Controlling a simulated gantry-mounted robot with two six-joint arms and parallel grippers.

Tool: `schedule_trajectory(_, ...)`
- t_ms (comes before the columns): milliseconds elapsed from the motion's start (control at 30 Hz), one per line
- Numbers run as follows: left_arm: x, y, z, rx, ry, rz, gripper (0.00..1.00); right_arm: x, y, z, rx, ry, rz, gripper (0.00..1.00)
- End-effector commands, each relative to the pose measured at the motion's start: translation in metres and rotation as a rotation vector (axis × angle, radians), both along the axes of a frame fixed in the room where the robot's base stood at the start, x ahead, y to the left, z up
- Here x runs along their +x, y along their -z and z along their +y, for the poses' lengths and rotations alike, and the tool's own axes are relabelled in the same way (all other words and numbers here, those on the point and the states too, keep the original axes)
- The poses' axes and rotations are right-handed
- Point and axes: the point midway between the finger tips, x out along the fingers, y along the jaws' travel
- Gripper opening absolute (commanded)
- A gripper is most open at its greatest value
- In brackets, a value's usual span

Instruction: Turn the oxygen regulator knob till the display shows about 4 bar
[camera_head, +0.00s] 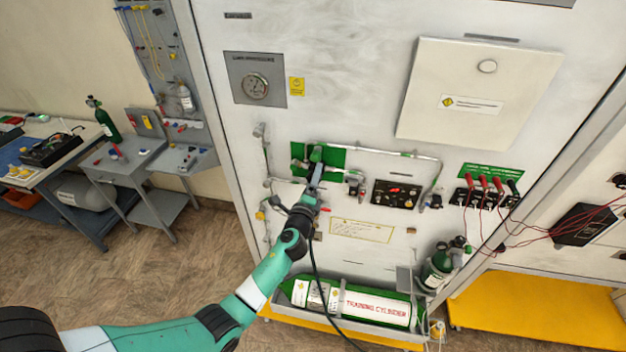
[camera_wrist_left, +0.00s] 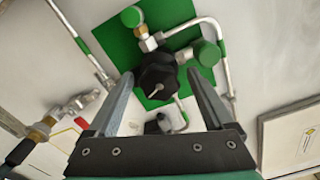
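The black regulator knob (camera_wrist_left: 157,72) with a white pointer line sits in front of a green backing plate (camera_wrist_left: 125,48) in the left wrist view. My left gripper (camera_wrist_left: 160,82) is open, with one finger on each side of the knob; I cannot tell whether either finger touches it. In the head view my left gripper (camera_head: 315,172) reaches up to the green plate (camera_head: 334,158) and hides most of the knob area. A black display panel (camera_head: 395,194) with a small red readout sits to the right; its digits are too small to read. My right gripper is not in view.
Metal pipes and green-capped fittings (camera_wrist_left: 207,52) surround the knob closely. A brass valve (camera_wrist_left: 45,125) is at the left in the wrist view. A pressure gauge (camera_head: 256,86) is higher on the white wall panel. A green training cylinder (camera_head: 350,303) lies below.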

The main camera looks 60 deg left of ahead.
Motion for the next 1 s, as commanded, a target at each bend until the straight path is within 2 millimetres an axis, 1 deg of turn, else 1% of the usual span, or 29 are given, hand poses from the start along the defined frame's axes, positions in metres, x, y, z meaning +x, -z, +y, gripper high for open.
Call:
schedule_trajectory(200, 0.000, 0.000, 0.000, -0.001, 0.000, 0.001, 0.85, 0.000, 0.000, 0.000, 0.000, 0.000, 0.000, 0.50)
schedule_trajectory(333, -0.006, 0.000, -0.008, -0.002, 0.000, 0.001, 0.85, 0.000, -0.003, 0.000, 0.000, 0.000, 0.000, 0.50)
schedule_trajectory(467, -0.022, 0.000, -0.027, -0.002, 0.002, 0.002, 0.85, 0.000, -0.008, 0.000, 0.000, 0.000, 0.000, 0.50)
schedule_trajectory(567, -0.038, 0.001, -0.046, -0.002, 0.002, 0.002, 0.85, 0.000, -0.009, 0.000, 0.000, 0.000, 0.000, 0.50)
schedule_trajectory(600, -0.044, 0.002, -0.055, -0.003, 0.004, 0.001, 0.85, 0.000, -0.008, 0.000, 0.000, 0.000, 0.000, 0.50)
schedule_trajectory(733, -0.061, 0.002, -0.075, -0.001, 0.002, 0.002, 0.85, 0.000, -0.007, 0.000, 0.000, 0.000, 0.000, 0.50)
schedule_trajectory(833, -0.070, 0.002, -0.085, -0.001, 0.002, 0.001, 0.85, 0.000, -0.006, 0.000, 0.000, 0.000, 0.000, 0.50)
schedule_trajectory(1000, -0.074, 0.001, -0.090, -0.001, 0.001, 0.001, 0.85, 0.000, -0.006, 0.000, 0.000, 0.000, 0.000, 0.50)
